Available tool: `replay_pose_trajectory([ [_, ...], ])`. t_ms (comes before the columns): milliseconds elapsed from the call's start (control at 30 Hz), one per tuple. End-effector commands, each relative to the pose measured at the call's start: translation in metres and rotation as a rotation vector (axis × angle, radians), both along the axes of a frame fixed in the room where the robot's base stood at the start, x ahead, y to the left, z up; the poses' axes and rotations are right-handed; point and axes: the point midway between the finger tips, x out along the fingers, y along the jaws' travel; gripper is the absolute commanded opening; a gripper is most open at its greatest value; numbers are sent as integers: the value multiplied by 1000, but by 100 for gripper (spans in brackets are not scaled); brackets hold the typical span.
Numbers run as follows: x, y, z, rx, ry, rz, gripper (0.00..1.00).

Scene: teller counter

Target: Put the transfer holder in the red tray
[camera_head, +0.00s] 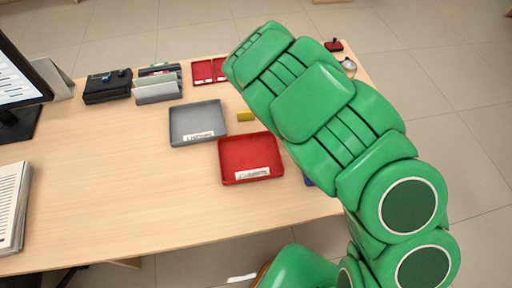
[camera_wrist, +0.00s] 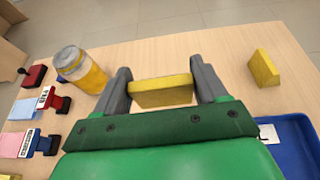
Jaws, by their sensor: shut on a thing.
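The red tray (camera_head: 240,153) lies on the counter right of centre in the head view, with a white label at its front; it looks empty. In the wrist view my gripper (camera_wrist: 163,84) is shut on a yellow block (camera_wrist: 160,93), held between its two grey fingers. The block may be the transfer holder; I see no marking that says so. A second, similar yellow block (camera_wrist: 264,68) stands apart on the counter to the right. In the head view my green arm hides the gripper and the held block.
A grey tray (camera_head: 197,118) sits beside the red tray, with a yellow block (camera_head: 245,116) nearby. A blue tray (camera_wrist: 292,140) is at lower right in the wrist view.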

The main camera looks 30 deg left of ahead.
Motion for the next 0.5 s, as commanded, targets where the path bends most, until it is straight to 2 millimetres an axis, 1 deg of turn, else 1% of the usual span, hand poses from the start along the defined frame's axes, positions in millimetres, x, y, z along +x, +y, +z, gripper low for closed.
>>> replay_pose_trajectory([
  [33, -7, 10, 0, 0, 0, 13, 41],
  [200, -36, 40, -2, 1, 2, 50, 41],
  [500, -89, 87, -5, 0, 4, 115, 41],
])
